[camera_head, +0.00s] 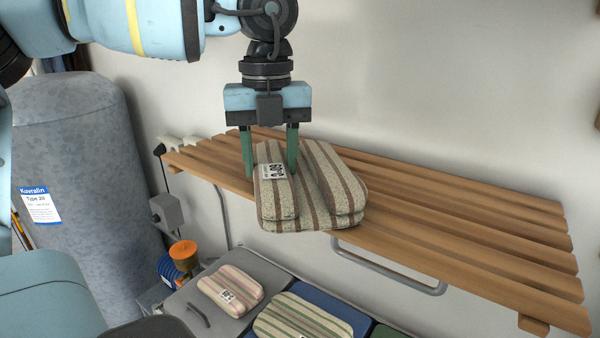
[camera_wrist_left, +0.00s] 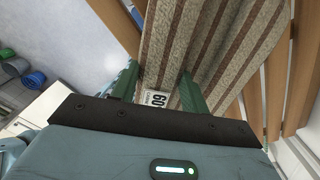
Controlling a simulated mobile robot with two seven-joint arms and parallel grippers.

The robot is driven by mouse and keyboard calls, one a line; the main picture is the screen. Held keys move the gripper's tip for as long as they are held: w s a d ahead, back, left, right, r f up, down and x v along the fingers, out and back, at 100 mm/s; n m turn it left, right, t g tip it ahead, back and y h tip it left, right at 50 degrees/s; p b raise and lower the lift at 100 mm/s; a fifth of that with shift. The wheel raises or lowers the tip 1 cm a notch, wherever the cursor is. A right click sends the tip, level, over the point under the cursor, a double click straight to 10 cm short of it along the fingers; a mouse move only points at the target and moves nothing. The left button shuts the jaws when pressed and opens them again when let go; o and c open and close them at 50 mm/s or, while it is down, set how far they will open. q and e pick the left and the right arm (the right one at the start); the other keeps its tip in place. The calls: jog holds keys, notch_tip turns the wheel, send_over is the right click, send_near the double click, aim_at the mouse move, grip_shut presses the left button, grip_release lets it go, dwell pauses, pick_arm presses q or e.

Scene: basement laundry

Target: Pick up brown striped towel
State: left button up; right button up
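The brown striped towel (camera_head: 335,190) lies folded on the left part of the slatted wooden shelf (camera_head: 450,215), slightly over its front edge. It is beige with brown stripes and has a white label on its narrower left fold. It also fills the upper middle of the left wrist view (camera_wrist_left: 210,40). My left gripper (camera_head: 270,172) points down over that left fold. Its green fingers are apart, one on each side of the fold; the left finger shows a small gap to the towel. The left gripper (camera_wrist_left: 155,85) is open. My right gripper is not in view.
Below the shelf, a pink striped towel (camera_head: 230,290) and a green striped towel (camera_head: 302,318) lie on a surface. An orange-capped container (camera_head: 183,251) stands near them. A large grey tank (camera_head: 80,180) is at the left. The shelf's right part is bare.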

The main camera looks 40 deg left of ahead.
pick_arm(q)
jog(key=c, duration=0.7)
jog(key=shift+r, duration=0.1)
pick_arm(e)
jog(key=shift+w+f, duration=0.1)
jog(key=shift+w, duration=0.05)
